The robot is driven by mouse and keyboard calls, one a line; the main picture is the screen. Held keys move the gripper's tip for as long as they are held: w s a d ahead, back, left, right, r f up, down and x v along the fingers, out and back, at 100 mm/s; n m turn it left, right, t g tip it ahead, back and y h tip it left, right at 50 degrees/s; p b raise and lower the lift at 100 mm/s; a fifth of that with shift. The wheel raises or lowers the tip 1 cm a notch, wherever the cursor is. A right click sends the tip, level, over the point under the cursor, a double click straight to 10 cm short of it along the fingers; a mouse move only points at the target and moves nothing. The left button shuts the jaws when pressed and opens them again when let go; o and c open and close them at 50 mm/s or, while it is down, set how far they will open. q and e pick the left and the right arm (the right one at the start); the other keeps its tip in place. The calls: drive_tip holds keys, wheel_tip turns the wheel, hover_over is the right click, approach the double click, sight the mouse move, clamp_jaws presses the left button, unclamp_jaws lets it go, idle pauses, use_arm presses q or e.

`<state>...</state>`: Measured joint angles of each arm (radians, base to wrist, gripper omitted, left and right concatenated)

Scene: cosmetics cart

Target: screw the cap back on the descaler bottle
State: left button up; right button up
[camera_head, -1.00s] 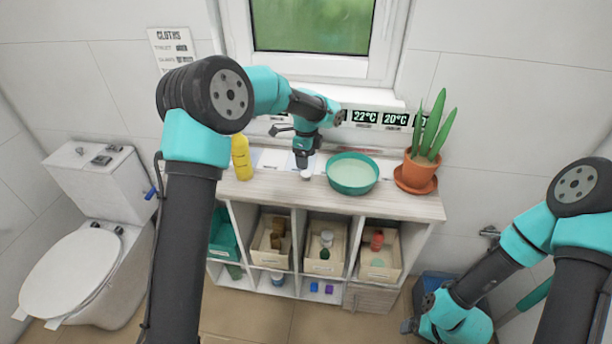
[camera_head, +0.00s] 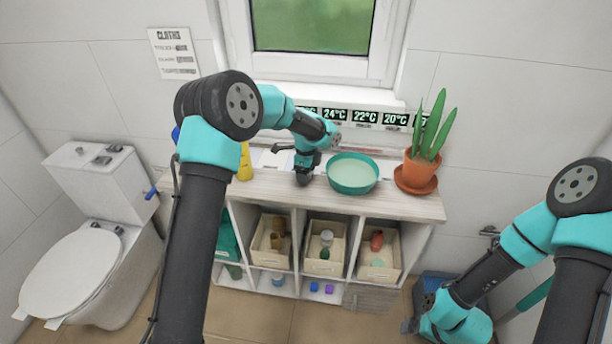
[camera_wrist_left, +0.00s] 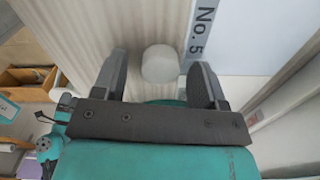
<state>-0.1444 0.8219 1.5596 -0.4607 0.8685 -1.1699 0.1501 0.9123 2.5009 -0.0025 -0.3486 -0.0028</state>
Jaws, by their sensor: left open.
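The yellow bottle (camera_head: 246,164) stands upright at the left of the counter. My arm covers most of it, so its top is hidden. A white round cap (camera_wrist_left: 160,64) shows in the left wrist view on the wood-grained counter, beside a label reading "No. 5". My left gripper (camera_head: 304,181) points down at the counter between the bottle and the teal basin. Its fingers are open on either side of the cap, with visible gaps. The gripper hides the cap in the head view. My right gripper (camera_head: 408,326) is low at the lower right, its jaws unclear.
A teal basin (camera_head: 353,187) stands just right of my left gripper. A potted plant (camera_head: 420,165) stands at the counter's right end. Small displays (camera_head: 365,116) line the back. Below the counter (camera_head: 400,207), open shelves hold bins of small items. A toilet (camera_head: 80,255) stands left.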

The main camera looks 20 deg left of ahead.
use_arm(q)
drive_tip(key=shift+f, duration=0.15)
idle(0.3)
drive_tip(key=c, duration=1)
drive_tip(key=shift+o, duration=0.2)
drive_tip(key=shift+r, duration=0.2)
drive_tip(key=shift+r, duration=1.55)
drive_tip(key=s+d, duration=0.2)
drive_tip(key=s, duration=0.5)
drive_tip(key=s+d+r, duration=0.1)
drive_tip(key=s+d, duration=0.1)
drive_tip(key=s, duration=0.6)
drive_tip(key=shift+s+d+r, duration=0.2)
drive_tip(key=shift+d+r, duration=0.05)
